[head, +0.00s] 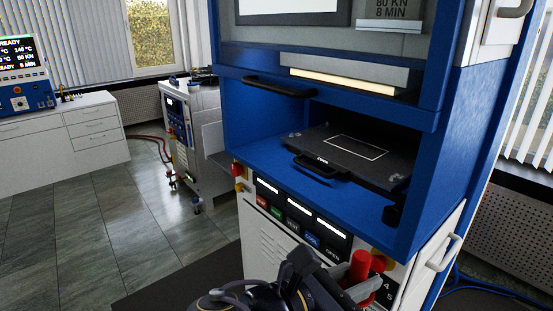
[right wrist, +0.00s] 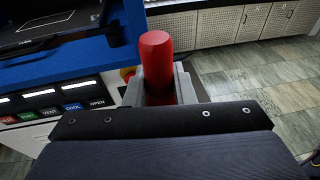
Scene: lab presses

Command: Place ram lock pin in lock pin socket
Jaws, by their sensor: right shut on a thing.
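The ram lock pin (head: 361,265) is a red cylinder, upright, low in the head view in front of the press's lower right corner. It also shows in the right wrist view (right wrist: 156,58), standing up from between the fingers. My right gripper (head: 354,280) is shut on it; the fingers show grey on both sides in the right wrist view (right wrist: 160,88). A short black cylinder (head: 393,215) at the front right corner of the press opening may be the lock pin socket; I cannot tell. My left gripper is not in view.
The blue press (head: 470,130) holds a black plate (head: 330,165) with a handle in its opening. Below it is a button panel (head: 290,220), with the white door handle (head: 445,250) at right. A bench (head: 60,130) and a smaller machine (head: 190,140) stand at left. Floor between is clear.

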